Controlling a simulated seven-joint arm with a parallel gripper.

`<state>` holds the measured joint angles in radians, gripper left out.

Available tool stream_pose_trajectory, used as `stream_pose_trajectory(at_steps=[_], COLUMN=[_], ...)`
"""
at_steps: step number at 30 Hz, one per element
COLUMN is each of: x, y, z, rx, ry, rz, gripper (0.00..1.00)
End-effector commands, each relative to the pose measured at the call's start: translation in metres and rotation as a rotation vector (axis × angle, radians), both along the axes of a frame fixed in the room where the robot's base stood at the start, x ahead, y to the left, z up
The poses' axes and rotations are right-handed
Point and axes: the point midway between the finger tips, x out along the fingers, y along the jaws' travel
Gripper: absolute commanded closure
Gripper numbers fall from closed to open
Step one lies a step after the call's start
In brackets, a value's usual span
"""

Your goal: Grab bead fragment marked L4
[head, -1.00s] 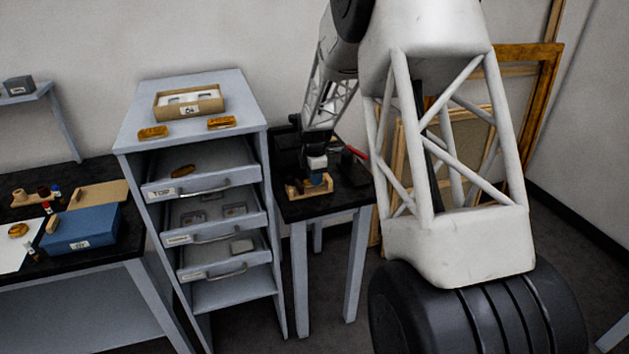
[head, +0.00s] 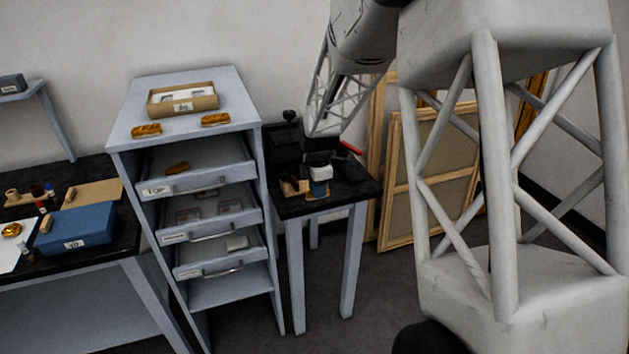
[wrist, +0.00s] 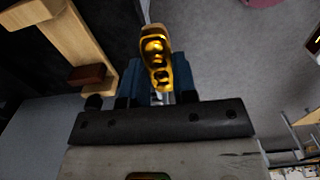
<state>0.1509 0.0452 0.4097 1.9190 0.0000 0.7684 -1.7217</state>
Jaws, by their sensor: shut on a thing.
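A gilt beaded fragment (wrist: 154,58) shows rounded gold beads in the wrist view; no L4 mark is legible on it. My gripper (wrist: 157,80) has blue fingers shut on this fragment, which sticks out past the fingertips. In the head view my gripper (head: 320,187) is low over the small black-topped table (head: 338,194), beside a wooden holder (head: 293,187). The held fragment cannot be made out in the head view. The holder also shows at the left of the wrist view (wrist: 72,38), apart from the fragment.
A grey cabinet (head: 125,131) with open drawers stands left of the table, with two gilt pieces (head: 147,130) and a cardboard box (head: 183,105) on top. Framed panels (head: 432,175) lean behind the table.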

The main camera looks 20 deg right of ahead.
Motion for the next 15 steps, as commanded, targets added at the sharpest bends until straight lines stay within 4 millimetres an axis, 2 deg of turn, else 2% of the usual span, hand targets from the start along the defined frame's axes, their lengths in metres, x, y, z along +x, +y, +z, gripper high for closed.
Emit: stream_pose_trajectory(at_steps=[6,15], x=[-0.023,-0.036], y=[0.003,0.005], z=[0.003,0.004], rx=[0.000,0.000], ry=[-0.002,-0.001], rz=[0.000,0.000], gripper=[0.96,0.96])
